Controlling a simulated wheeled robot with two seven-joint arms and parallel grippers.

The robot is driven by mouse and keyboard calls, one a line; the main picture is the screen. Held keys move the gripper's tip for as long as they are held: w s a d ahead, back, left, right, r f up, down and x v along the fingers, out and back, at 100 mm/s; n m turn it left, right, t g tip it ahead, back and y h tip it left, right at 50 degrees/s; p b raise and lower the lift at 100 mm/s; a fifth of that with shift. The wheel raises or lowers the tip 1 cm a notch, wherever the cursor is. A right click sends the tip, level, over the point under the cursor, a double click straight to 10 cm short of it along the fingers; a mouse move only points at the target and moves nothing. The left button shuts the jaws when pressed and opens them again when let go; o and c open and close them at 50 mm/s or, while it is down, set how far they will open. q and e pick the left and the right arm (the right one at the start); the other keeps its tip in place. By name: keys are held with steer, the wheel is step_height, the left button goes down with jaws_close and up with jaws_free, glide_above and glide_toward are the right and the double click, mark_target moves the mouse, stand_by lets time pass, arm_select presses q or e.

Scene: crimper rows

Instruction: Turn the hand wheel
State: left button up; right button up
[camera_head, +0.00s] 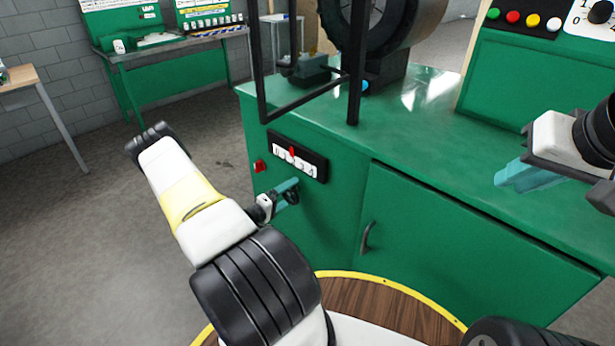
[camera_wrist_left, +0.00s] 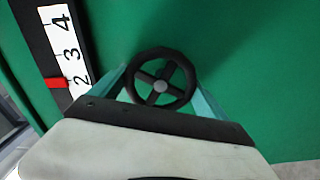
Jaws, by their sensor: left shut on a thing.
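The hand wheel (camera_wrist_left: 160,83) is a small black spoked wheel with a grey hub on the green machine's front. In the left wrist view it sits between the teal fingers of my left gripper (camera_wrist_left: 160,95), which is shut on it. In the head view the left gripper (camera_head: 286,192) is at the machine front, below the number scale, and partly covers the wheel (camera_head: 292,197). The scale (camera_head: 297,158) has a red pointer, which stands near 2 in the left wrist view (camera_wrist_left: 57,83). My right gripper (camera_head: 522,177) hangs above the green bench top at the right; its finger gap is unclear.
The green machine (camera_head: 450,230) has a cupboard door with a dark handle (camera_head: 368,237) right of the wheel. A black frame (camera_head: 355,70) stands above the scale. A red switch (camera_head: 259,166) is left of the scale. A control panel (camera_head: 540,50) with coloured buttons stands at right.

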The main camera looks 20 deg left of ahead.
arm_select(q)
steer(key=shift+f, duration=0.1)
steer(key=o, duration=1.2)
steer(key=shift+s, duration=0.15)
steer(key=v, duration=0.7)
steer(key=shift+s+a, duration=0.15)
steer(key=shift+s, duration=0.15)
steer(key=shift+s, duration=0.1)
